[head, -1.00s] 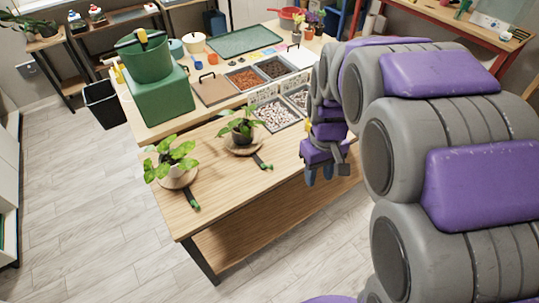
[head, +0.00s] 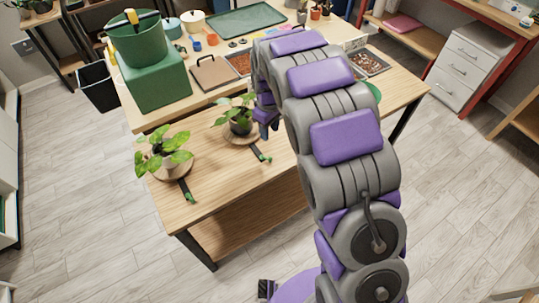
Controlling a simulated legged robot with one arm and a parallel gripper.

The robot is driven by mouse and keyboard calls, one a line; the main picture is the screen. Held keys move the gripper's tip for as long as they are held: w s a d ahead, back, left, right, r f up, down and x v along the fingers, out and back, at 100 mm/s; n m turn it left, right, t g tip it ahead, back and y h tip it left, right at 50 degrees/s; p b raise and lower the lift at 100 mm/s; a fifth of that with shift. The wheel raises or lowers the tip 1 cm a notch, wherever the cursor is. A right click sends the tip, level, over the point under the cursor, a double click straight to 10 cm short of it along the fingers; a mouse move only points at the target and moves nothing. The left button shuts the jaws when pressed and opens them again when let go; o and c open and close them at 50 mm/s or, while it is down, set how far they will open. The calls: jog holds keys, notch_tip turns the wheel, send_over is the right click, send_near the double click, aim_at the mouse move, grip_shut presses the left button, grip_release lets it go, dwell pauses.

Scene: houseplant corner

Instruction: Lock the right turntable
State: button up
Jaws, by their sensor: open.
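The right turntable (head: 228,139) is a round wooden disc on the table, with a dark-potted leafy plant (head: 238,120) on it. A black lever with a green end (head: 261,153) extends from its front right side. The left turntable (head: 160,174) carries a leafy plant (head: 163,153) and has a similar lever (head: 186,191). My gripper (head: 265,131) is open and points down, just right of the right plant and above and behind that turntable's lever. It appears apart from the lever. My arm partly hides the gripper.
A green box (head: 157,90) with a green bucket (head: 138,42) stands behind the left plant. A brown board (head: 212,75) and soil trays (head: 368,62) lie farther back. The table's front strip (head: 215,190) is clear.

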aim_at(270, 157)
notch_tip(270, 157, down, 15)
jog(key=b, duration=0.3)
jog(key=shift+w+d+f, duration=0.1)
jog(key=shift+d+f, duration=0.05)
jog(key=shift+f, duration=0.05)
jog(key=shift+c, duration=0.2)
grip_shut()
